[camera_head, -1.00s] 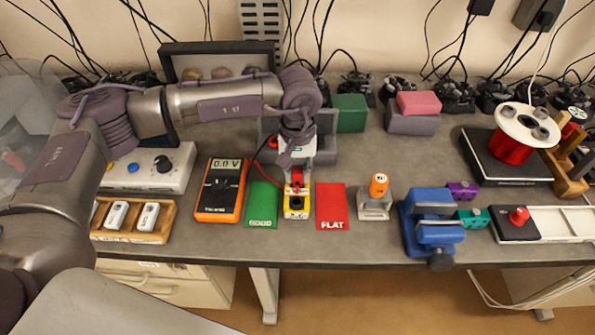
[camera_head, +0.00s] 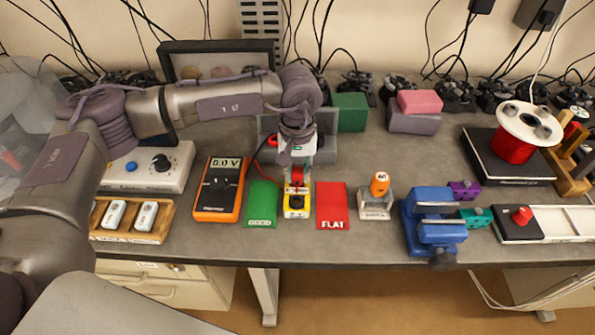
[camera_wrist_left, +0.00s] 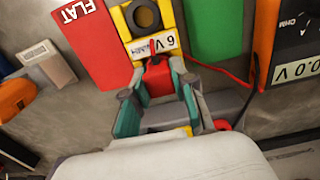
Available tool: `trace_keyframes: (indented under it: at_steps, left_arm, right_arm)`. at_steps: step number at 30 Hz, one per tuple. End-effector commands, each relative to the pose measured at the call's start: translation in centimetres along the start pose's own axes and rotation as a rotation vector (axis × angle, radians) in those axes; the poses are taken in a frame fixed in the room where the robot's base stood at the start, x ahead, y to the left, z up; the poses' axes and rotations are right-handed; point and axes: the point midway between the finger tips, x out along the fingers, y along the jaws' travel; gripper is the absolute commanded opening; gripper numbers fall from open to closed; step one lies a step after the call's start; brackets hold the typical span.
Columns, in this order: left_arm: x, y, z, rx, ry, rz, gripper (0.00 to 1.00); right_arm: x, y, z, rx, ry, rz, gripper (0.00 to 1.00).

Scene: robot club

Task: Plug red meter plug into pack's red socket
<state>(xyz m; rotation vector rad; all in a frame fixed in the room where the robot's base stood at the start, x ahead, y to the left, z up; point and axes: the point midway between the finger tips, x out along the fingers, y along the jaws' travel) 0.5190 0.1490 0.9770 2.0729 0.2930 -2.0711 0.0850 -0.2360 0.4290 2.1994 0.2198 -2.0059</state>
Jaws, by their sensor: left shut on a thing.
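The yellow pack (camera_head: 297,210) with a dark round hole lies between the green and red mats; its white label reads 6 V in the left wrist view (camera_wrist_left: 120,20). My left gripper (camera_head: 297,176) is just behind the pack, pointing down, shut on the red meter plug. In the left wrist view, the red plug (camera_wrist_left: 157,78) sits between the teal finger pads (camera_wrist_left: 157,104), its thin red tip at the label end of the pack. I cannot tell whether the tip is inside a socket. A red lead runs from it toward the orange multimeter (camera_head: 219,190), which reads 0.0 V.
The green mat (camera_head: 262,203) and red FLAT mat (camera_head: 331,206) flank the pack. A grey stand with an orange-topped piece (camera_head: 379,186) and a blue vise (camera_head: 433,222) stand to the right. A grey open bin (camera_head: 324,150) is behind the gripper.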

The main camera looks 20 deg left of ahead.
Motion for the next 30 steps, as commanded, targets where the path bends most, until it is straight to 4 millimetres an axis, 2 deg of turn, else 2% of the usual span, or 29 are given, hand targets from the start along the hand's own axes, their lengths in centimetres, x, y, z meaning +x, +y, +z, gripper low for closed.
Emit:
trace_keyframes:
  at_steps: [9,10,15,25,30]
  left_arm:
    - [0.1,-0.1,0.1,0.000,-0.002,-0.002,0.00]
    - [0.2,-0.1,0.1,0.000,-0.002,-0.002,0.27]
    - [0.1,0.0,0.1,0.000,-0.002,-0.001,0.55]
    - [-0.1,0.0,0.0,0.000,-0.001,0.000,0.55]
    - [-2.1,0.0,-0.1,0.000,0.002,0.001,0.55]
  right_arm:
    - [0.2,0.0,0.0,0.000,0.000,0.000,0.40]
    - [0.2,0.0,0.0,0.000,0.000,0.000,0.40]
    - [0.2,0.0,0.0,0.000,0.000,0.000,0.40]
    - [0.2,0.2,0.0,-0.002,0.000,0.002,0.40]
    - [0.2,0.1,0.0,-0.001,0.000,0.001,0.40]
